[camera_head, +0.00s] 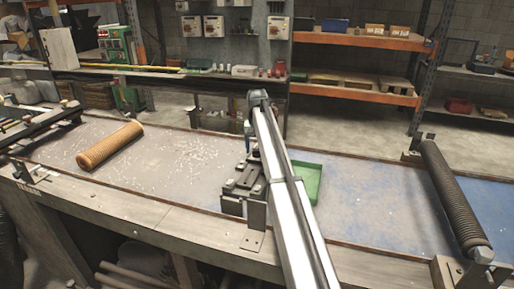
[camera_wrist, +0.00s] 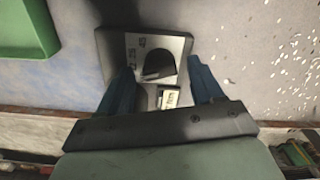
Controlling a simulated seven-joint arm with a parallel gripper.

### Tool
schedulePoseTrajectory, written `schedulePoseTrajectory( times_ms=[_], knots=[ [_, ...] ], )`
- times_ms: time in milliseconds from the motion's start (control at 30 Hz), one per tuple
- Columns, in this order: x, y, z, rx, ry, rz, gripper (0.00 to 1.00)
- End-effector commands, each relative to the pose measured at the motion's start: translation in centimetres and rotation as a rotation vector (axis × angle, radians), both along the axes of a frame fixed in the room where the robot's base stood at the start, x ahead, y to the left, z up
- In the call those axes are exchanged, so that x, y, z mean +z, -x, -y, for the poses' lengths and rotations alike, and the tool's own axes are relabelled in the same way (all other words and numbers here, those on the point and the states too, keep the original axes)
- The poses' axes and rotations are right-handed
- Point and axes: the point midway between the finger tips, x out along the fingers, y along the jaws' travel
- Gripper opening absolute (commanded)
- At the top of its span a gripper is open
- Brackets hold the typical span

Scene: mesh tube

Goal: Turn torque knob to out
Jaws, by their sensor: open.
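The torque knob (camera_wrist: 158,64) is a dark, rounded knob on a grey marked plate (camera_wrist: 133,42) in the wrist view. The markings are too blurred to read surely. A small pale label (camera_wrist: 169,98) sits just below the knob. My gripper (camera_wrist: 160,68) is open, with one blue finger on each side of the knob; I cannot tell whether either finger touches it. In the head view my gripper (camera_head: 248,141) is above the dark fixture (camera_head: 243,184) on the bench, and the knob cannot be made out there.
A green tray (camera_head: 310,181) lies right of the fixture; it also shows top left in the wrist view (camera_wrist: 22,32). A brown mesh tube (camera_head: 110,146) lies on the left of the bench (camera_head: 185,165), amid white bits. A dark ribbed roller (camera_head: 452,198) stands at right.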

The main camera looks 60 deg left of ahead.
Motion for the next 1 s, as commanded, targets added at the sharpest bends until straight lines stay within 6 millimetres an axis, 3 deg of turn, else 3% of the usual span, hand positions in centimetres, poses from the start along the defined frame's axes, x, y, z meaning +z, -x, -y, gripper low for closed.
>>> schedulePoseTrajectory(
  times_ms=[267,700,1000],
  knots=[
    [1.4,0.0,-0.1,0.0,-0.002,0.001,0.66],
    [9.6,0.0,-0.1,0.0,-0.002,0.001,0.66],
    [13.2,0.0,0.0,0.0,0.0,0.0,0.66]
  ],
)
